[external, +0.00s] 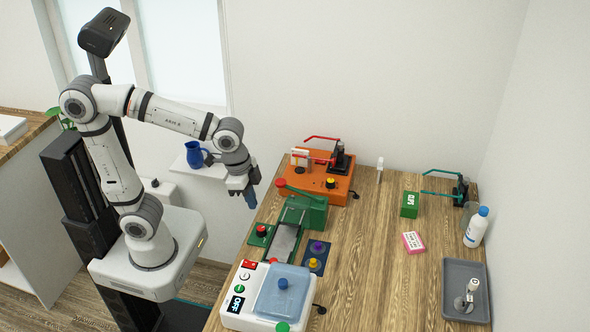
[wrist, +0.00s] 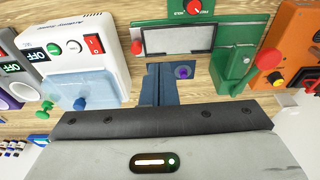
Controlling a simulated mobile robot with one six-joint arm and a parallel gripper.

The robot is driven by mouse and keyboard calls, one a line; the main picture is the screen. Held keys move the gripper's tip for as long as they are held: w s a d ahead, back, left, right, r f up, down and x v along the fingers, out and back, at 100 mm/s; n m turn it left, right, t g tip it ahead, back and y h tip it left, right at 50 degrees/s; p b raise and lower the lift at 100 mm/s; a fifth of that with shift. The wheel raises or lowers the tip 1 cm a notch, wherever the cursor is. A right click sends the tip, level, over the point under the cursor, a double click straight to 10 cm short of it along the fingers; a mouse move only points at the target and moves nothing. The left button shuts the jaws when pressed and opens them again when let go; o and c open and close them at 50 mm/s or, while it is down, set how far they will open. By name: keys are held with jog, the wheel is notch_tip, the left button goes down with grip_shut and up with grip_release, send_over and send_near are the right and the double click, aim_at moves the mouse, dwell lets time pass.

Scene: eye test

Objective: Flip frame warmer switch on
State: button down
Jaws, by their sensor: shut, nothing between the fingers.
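A white appliance (external: 238,318) with a blue lid (external: 285,291) stands at the near left of the table; I take it for the frame warmer. Its red rocker switch (external: 249,264) is on its top face, and its display (external: 235,304) reads OFF. In the wrist view the appliance (wrist: 60,22) is at upper left, with the red switch (wrist: 94,44) and the OFF display (wrist: 33,53) visible. My gripper (external: 252,199) is shut and empty, pointing down near the table's left edge, well apart from the switch. It also shows in the wrist view (wrist: 158,88).
A green press (external: 308,205) and an orange machine (external: 330,185) stand behind the appliance. A blue plate with a purple knob (external: 318,246) sits beside the press. A grey tray (external: 452,290) and white bottle (external: 477,227) are at right.

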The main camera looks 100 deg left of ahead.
jog(key=w+a+r, duration=0.3)
jog(key=w+a, duration=0.4)
jog(key=a, duration=0.4)
jog(key=p, duration=0.2)
send_over(316, 162)
jog(key=s+a, duration=0.1)
jog(key=s, duration=0.1)
jog(key=x, duration=0.2)
jog(key=shift+s+a+r, duration=0.1)
jog(key=shift+s+r, duration=0.1)
jog(key=x, duration=0.4)
jog(key=p+x, duration=0.1)
jog(key=x, duration=0.3)
jog(key=p+x, duration=0.1)
jog(key=x, duration=0.4)
jog(key=shift+s, duration=0.35)
jog(key=shift+f, duration=0.5)
jog(key=shift+s+f, duration=0.1)
